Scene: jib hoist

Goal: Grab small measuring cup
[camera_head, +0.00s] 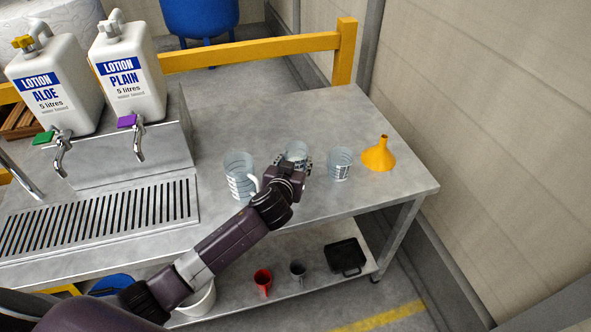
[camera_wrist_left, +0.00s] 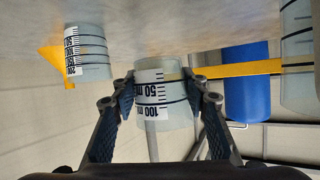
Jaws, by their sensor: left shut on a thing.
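The small measuring cup (camera_head: 297,149) is clear with dark bands, and stands on the grey metal bench. In the left wrist view, which is upside down, the small cup (camera_wrist_left: 150,90) shows a white scale reading 50 and 100. My left gripper (camera_head: 294,163) is shut around its sides, one finger on each side. The left gripper (camera_wrist_left: 160,90) hides part of the cup in the head view. A second measuring cup (camera_head: 340,164) stands to the right, and a larger handled jug (camera_head: 238,172) to the left. My right gripper is not in view.
A yellow funnel (camera_head: 380,155) stands at the bench's right end. Two lotion containers (camera_head: 128,72) with taps sit above a drain grille (camera_head: 100,218) at left. A yellow rail (camera_head: 250,50) runs behind. A lower shelf (camera_head: 325,272) holds mugs and a black case.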

